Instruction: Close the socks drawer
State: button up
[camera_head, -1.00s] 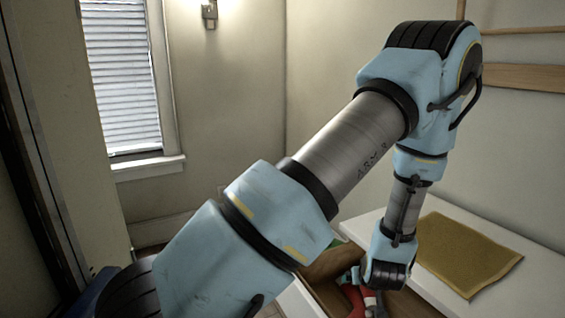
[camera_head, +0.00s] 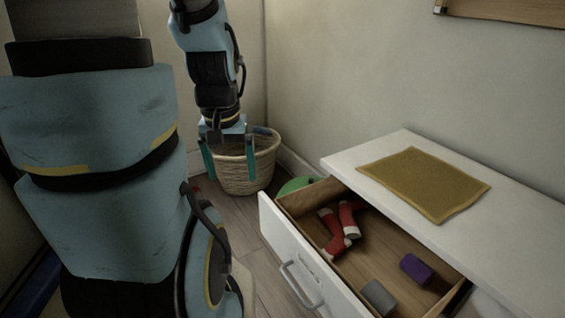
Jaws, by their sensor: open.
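The socks drawer (camera_head: 400,257) is pulled out from the white dresser (camera_head: 515,225) at the lower right. Its white front, with a grey bar handle (camera_head: 298,284), faces the lower left. Inside lie red-and-white socks (camera_head: 340,228), a purple roll (camera_head: 415,268) and a grey roll (camera_head: 379,297). My gripper (camera_head: 230,168) points down with its two teal fingers spread apart and nothing visible between them but the basket behind. It is left of the drawer, apart from the front and handle.
A wicker basket (camera_head: 247,172) stands on the wooden floor behind my gripper. A green object (camera_head: 296,185) is partly hidden beyond the drawer. A mustard cloth (camera_head: 425,184) lies on the dresser top. Bare floor shows between the basket and the drawer front.

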aim_at(291, 224)
jog(key=k+u, duration=0.7)
jog(key=k+j+u, duration=0.3)
jog(key=i+l, duration=0.1)
